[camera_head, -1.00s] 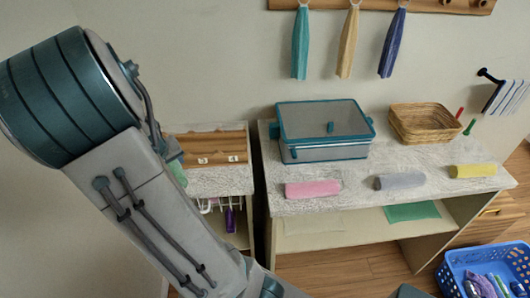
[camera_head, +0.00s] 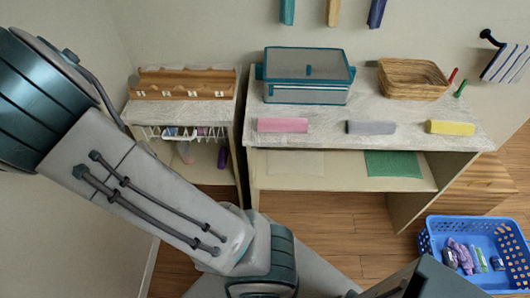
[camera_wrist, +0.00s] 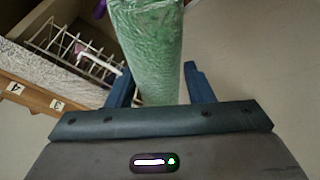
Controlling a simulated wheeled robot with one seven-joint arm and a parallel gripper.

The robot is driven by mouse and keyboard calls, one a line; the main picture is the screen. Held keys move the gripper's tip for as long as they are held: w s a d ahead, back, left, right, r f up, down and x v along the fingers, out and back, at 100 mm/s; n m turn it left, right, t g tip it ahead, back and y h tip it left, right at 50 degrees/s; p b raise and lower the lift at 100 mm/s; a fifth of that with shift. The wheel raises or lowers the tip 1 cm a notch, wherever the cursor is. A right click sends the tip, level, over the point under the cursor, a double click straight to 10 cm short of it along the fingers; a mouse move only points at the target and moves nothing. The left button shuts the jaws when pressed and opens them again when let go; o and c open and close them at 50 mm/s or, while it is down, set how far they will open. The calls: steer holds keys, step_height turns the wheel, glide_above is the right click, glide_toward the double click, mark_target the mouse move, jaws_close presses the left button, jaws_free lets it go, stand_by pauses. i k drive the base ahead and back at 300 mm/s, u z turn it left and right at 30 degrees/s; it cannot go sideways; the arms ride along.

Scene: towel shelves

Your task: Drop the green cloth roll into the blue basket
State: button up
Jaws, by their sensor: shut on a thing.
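The green cloth roll (camera_wrist: 148,45) shows close up in the wrist view, upright in the picture. My gripper (camera_wrist: 158,82) has a blue finger on each side of it and is shut on it. In the head view my gripper and the roll are hidden behind my arm at the left. The blue basket (camera_head: 470,227) is on the floor at the lower right of the head view. It holds a purple cloth and several small items. My gripper is well apart from the basket.
A shelf unit (camera_head: 380,178) bears pink (camera_head: 283,125), grey (camera_head: 371,128) and yellow (camera_head: 450,127) rolls, a teal-edged box (camera_head: 308,75) and a wicker basket (camera_head: 410,78). A smaller shelf (camera_head: 185,112) with a wooden rack (camera_head: 187,85) stands left. Bare floor (camera_head: 330,215) shows in front.

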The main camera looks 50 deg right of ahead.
mark_target(458, 271)
steer(key=u, duration=0.5)
steer(key=k, duration=2.7)
steer(key=z, duration=2.35)
steer(key=i, duration=0.5)
